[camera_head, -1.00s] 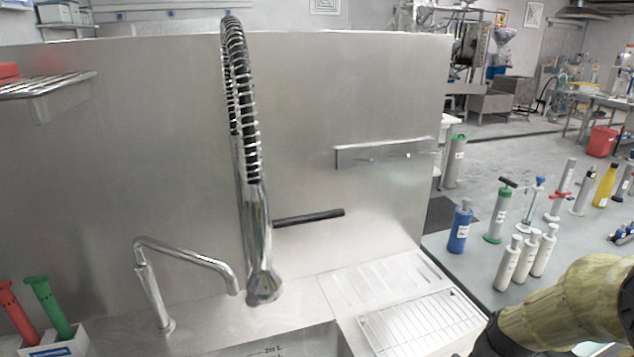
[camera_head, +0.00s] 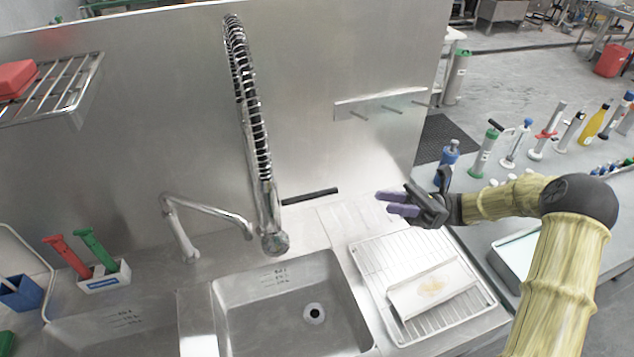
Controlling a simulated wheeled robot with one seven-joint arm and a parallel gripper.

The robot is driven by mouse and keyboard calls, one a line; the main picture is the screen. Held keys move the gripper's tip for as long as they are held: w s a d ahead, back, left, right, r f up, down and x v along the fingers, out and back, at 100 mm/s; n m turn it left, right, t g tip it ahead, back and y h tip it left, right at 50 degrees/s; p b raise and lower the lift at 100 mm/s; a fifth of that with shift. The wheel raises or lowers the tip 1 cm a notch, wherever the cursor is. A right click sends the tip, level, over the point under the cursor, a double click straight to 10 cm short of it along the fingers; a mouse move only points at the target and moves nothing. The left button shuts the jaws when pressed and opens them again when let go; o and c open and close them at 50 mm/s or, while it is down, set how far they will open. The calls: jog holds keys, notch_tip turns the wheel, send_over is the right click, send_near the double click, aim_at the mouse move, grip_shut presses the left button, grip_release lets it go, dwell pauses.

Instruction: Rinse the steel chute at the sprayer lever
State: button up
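A pale metal piece with raised edges and a brown stain, which looks like the steel chute (camera_head: 408,302), lies on the wire rack (camera_head: 372,262) right of the sink. The spring-hose sprayer (camera_head: 262,190) hangs with its head (camera_head: 274,243) over the sink's back edge. A black bar, seemingly the sprayer lever (camera_head: 310,196), sticks out to its right. My gripper (camera_head: 391,203) points left, above and behind the chute and right of the lever, touching neither. Its two purple fingers are apart with nothing between them.
The sink (camera_head: 235,294) is empty, with its drain visible. A bent faucet (camera_head: 205,208) stands left of the sprayer. A hook rail (camera_head: 385,104) is on the back panel above my gripper. Several bottles and pumps, including a blue bottle (camera_head: 449,157), stand on the right counter.

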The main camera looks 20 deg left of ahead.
aim_at(316, 195)
jog(key=shift+s+a, duration=0.1)
jog(key=p+x, duration=0.7)
jog(key=x, duration=0.9)
jog(key=shift+s+a+r, duration=0.15)
jog(key=shift+a, duration=0.1)
jog(key=shift+s+a, duration=0.15)
jog(key=shift+a, duration=0.1)
grip_shut()
